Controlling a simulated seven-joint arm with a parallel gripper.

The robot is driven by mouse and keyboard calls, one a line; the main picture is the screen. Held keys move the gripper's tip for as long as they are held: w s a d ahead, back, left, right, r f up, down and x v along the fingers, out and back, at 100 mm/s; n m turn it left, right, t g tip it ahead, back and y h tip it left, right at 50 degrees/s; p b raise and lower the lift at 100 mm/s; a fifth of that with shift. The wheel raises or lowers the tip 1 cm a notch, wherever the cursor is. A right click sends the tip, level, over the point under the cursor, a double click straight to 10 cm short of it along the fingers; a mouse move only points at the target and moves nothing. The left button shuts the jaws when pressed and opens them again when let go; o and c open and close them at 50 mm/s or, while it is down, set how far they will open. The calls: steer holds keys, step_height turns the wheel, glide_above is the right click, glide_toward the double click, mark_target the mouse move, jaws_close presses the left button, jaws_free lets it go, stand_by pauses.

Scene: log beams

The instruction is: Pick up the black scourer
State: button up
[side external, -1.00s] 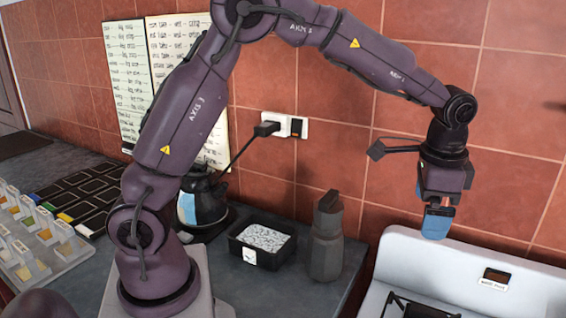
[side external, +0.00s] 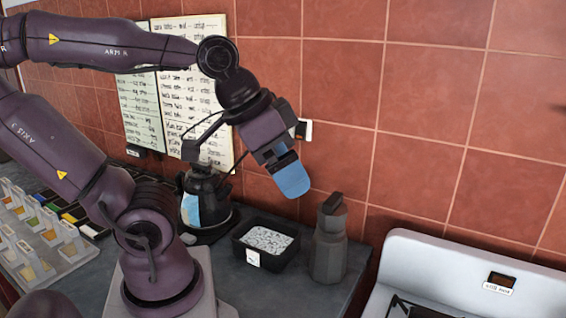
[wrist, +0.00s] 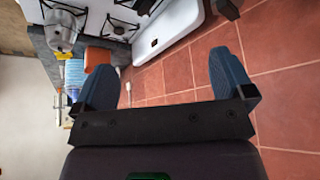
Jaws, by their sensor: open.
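I cannot make out a black scourer in either view. My gripper (side external: 292,181) is up in the air in front of the tiled wall, above the black tray and the grey pot, with its blue fingers pointing down and to the right. In the wrist view my gripper (wrist: 172,78) has its two blue fingers wide apart, with nothing held between them. Red tiles and part of a white appliance show beyond them.
A black tray (side external: 240,241) of pale bits stands beside a grey faceted pot (side external: 329,245). A dark kettle (side external: 204,190) is behind. A white stove (side external: 432,262) is at right. The wrist view shows a metal pot (wrist: 62,32) and an orange object (wrist: 99,58).

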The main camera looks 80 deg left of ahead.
stand_by(0.4)
steer(key=m+g, duration=0.6)
steer(key=m, duration=0.3)
glide_above(435, 316)
step_height(435, 316, down, 23)
steer(key=f, duration=0.4)
steer(key=s+f, duration=0.1)
steer(key=f, duration=0.1)
steer(key=shift+f, duration=0.25)
steer(key=shift+w+f, duration=0.15)
steer(key=shift+f, duration=0.8)
steer(key=shift+w+f, duration=0.2)
steer(key=shift+f, duration=0.8)
steer(key=shift+w+f, duration=0.15)
steer(key=shift+f, duration=0.8)
steer(key=c, duration=1)
steer(key=shift+r, duration=0.1)
